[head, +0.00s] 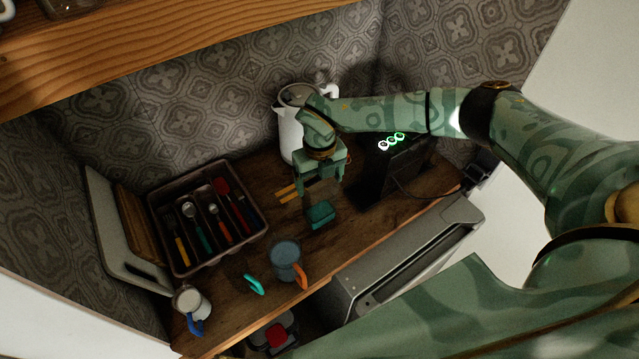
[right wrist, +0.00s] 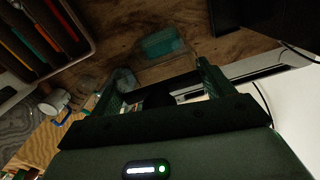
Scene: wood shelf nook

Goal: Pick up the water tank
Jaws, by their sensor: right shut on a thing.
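The water tank (head: 320,213) looks like a small clear container with teal in its lower part, and its upper walls are hard to make out. It also shows in the right wrist view (right wrist: 162,43), beyond and between the fingers. My right gripper (head: 321,190) is just above it, pointing down, with its fingers shut on the tank's upper part. The exact contact is too dark to see. Whether the tank's bottom touches the counter, I cannot tell. My left gripper is not in view.
A dark machine (head: 383,172) with lit buttons stands right of the tank. A white kettle (head: 289,133) is behind my gripper. A cutlery tray (head: 178,259) is at left. A blue-grey mug (head: 285,256) and white mug (head: 190,302) stand near the front edge. A wooden shelf (head: 150,50) is above.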

